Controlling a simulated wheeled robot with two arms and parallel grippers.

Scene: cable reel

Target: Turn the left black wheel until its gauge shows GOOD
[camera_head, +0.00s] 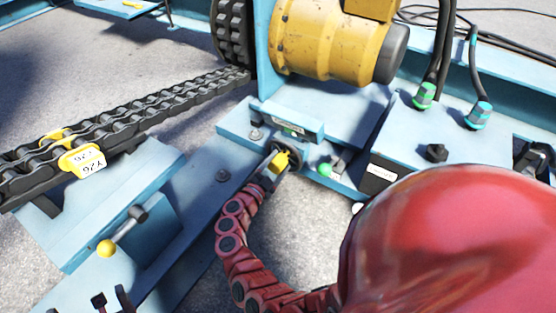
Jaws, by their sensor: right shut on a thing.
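The left black wheel (295,152) is a small dark handwheel on the front of the light blue machine base, below the yellow motor. My right gripper (281,161) is at the end of the red segmented arm that comes up from the bottom. It is shut on the wheel, with yellow showing at its tip, and hides part of the wheel. A small plate with a green mark (289,128) sits just above the wheel and may be its gauge. Its reading is too small to tell. My left gripper is not in view.
A yellow motor (330,40) stands behind the wheel. A heavy chain (130,118) with yellow tagged links runs to the left. Cables with connectors (424,95) are at right.

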